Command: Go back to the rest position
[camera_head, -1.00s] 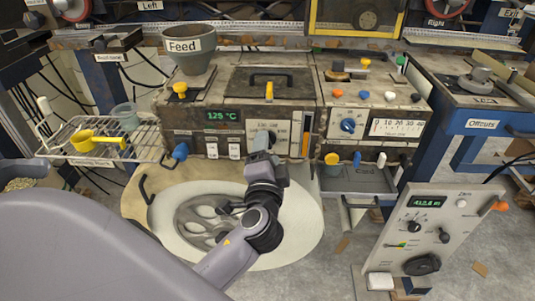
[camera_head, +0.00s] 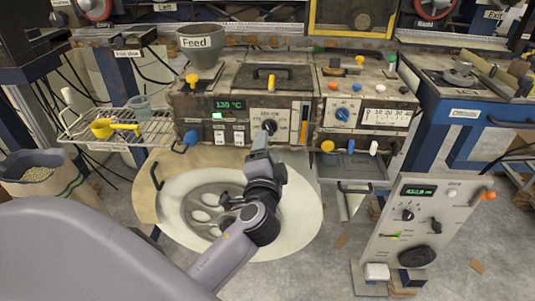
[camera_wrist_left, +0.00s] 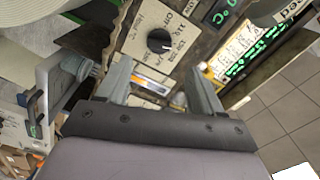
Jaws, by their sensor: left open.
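The green temperature display (camera_head: 228,105) reads in the 130s °C. My right gripper is not in view.
A wire rack (camera_head: 120,135) with a yellow scoop (camera_head: 115,128) is at the left. A grey control box (camera_head: 415,225) stands at the right.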

